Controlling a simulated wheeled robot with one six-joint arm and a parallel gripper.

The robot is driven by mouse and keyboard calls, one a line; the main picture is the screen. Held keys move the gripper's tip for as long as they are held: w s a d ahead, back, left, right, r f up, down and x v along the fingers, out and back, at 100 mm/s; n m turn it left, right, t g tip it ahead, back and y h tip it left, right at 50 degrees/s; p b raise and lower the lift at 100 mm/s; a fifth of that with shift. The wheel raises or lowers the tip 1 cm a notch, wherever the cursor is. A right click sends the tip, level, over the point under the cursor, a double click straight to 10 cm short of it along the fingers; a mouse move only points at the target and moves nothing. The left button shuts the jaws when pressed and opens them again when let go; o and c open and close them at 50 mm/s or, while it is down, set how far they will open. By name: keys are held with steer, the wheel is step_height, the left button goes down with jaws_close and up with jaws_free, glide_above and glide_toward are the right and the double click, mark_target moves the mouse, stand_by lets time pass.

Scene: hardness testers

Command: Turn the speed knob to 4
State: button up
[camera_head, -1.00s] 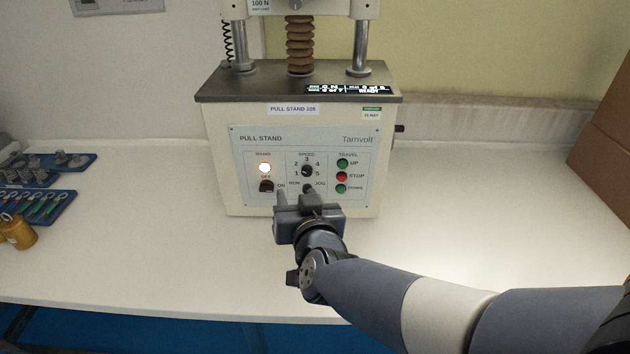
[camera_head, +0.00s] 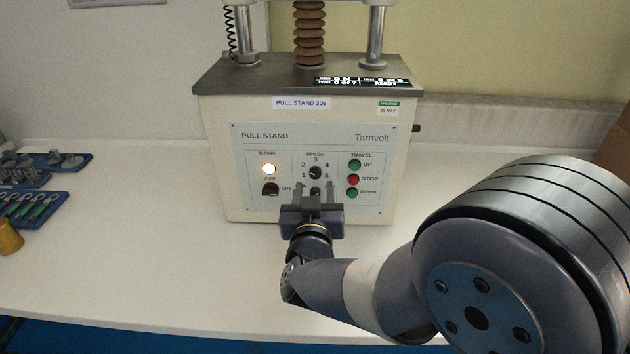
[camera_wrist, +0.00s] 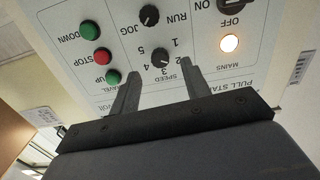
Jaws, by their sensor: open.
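The speed knob (camera_head: 316,172) is a small black round knob on the front panel of the pull stand (camera_head: 222,170), with numbers 1 to 5 around it. I cannot tell for sure which number its pointer marks. In the wrist view the panel appears upside down, and the speed knob (camera_wrist: 160,60) shows between my two fingers. My gripper (camera_head: 315,188) is open and empty in front of the panel, slightly below the speed knob in the head view. In the wrist view my gripper (camera_wrist: 160,70) has one finger either side of the knob, with no contact visible.
The run/jog knob (camera_wrist: 149,15) sits just below the speed knob on the panel. Green and red travel buttons (camera_head: 353,180) are to the right, the lit mains lamp (camera_head: 269,169) and mains switch (camera_head: 270,189) to the left. Blue trays (camera_head: 35,205) lie far left.

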mark_target(315, 176)
steer(key=shift+w+d, duration=0.1)
steer(key=shift+w, duration=1.9)
steer(key=shift+c, duration=0.5)
jaws_close()
